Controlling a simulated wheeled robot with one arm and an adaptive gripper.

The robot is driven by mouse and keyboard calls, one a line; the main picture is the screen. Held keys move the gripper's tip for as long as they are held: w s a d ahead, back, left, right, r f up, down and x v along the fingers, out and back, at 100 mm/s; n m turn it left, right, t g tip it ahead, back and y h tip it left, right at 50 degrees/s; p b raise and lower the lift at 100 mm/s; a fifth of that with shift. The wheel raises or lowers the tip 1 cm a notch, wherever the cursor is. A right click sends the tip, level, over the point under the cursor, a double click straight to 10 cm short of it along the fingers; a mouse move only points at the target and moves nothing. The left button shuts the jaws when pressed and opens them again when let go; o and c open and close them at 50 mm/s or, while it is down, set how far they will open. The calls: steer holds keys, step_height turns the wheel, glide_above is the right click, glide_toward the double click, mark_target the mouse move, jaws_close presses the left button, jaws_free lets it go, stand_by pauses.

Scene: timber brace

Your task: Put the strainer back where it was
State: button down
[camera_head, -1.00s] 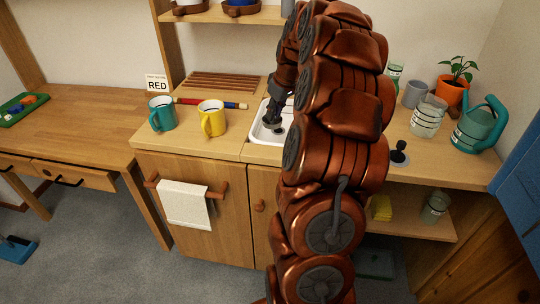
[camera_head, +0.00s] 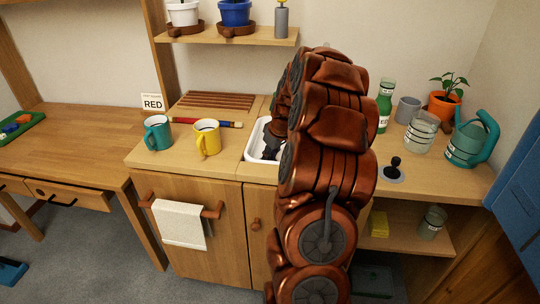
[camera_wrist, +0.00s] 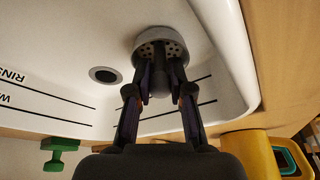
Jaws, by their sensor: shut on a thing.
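The strainer (camera_wrist: 163,34) is a round grey piece with small holes and a dark central stem. In the wrist view my gripper (camera_wrist: 160,82) has its two dark fingers closed on that stem. The strainer is over the white sink basin (camera_wrist: 65,45), to the right of the dark round drain hole (camera_wrist: 104,75) and apart from it. I cannot tell whether it touches the basin. In the head view the sink (camera_head: 253,148) is partly covered by my arm. Only a dark part of my gripper (camera_head: 271,148) shows there, and the strainer is hidden.
A yellow mug (camera_head: 207,138) and a teal mug (camera_head: 157,133) stand left of the sink. A black knob on a grey disc (camera_head: 393,170), glass jar (camera_head: 420,133) and teal watering can (camera_head: 472,138) are on the right counter. A shelf (camera_head: 225,37) with pots hangs above.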

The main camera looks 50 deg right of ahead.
steer(key=shift+f, duration=0.15)
steer(key=c, duration=1.1)
jaws_free()
steer(key=shift+o, duration=0.2)
